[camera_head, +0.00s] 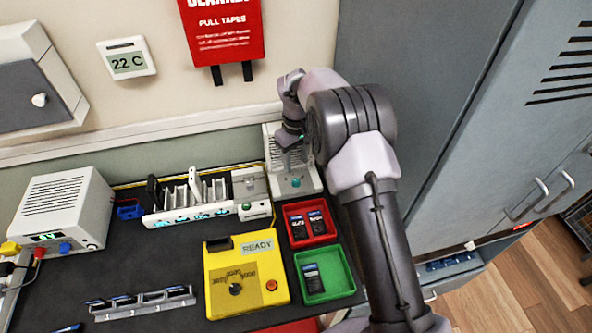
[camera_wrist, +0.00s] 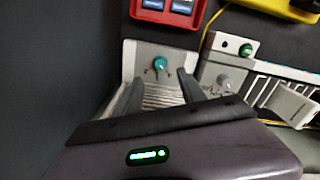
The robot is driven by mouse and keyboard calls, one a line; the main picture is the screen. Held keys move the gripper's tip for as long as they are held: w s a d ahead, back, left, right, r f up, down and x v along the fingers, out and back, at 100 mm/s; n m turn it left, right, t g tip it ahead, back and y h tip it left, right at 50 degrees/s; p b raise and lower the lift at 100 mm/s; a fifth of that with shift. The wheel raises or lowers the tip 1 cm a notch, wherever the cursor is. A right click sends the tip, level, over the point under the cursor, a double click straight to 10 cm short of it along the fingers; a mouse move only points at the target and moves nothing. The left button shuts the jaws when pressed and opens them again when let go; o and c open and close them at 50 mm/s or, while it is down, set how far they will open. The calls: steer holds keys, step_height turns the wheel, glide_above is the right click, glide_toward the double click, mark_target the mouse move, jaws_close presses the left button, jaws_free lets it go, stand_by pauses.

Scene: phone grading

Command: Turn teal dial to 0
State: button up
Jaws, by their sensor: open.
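The teal dial (camera_head: 296,183) sits on the front of a light grey box (camera_head: 306,189) at the back of the bench, near the grey cabinet. In the wrist view the teal dial (camera_wrist: 160,63) is on a pale panel with small dark marks beside it, too small to read. My gripper (camera_wrist: 158,84) is open and empty, its two dark fingers apart, with the dial ahead between their tips. The fingers appear apart from the dial. In the head view my arm covers part of the box, and the fingertips are hard to make out.
A red tray (camera_head: 283,220) and a green tray (camera_head: 349,277) holding phones stand in front of the box. A yellow READY unit (camera_head: 216,285) is nearer. A charging rack (camera_head: 160,219) and a grey-knobbed unit (camera_head: 250,185) stand left; the cabinet (camera_head: 400,70) is close on the right.

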step_height(320, 180, up, 9)
steer(key=p, duration=0.1)
steer(key=shift+p, duration=0.4)
steer(key=shift+f, duration=0.1)
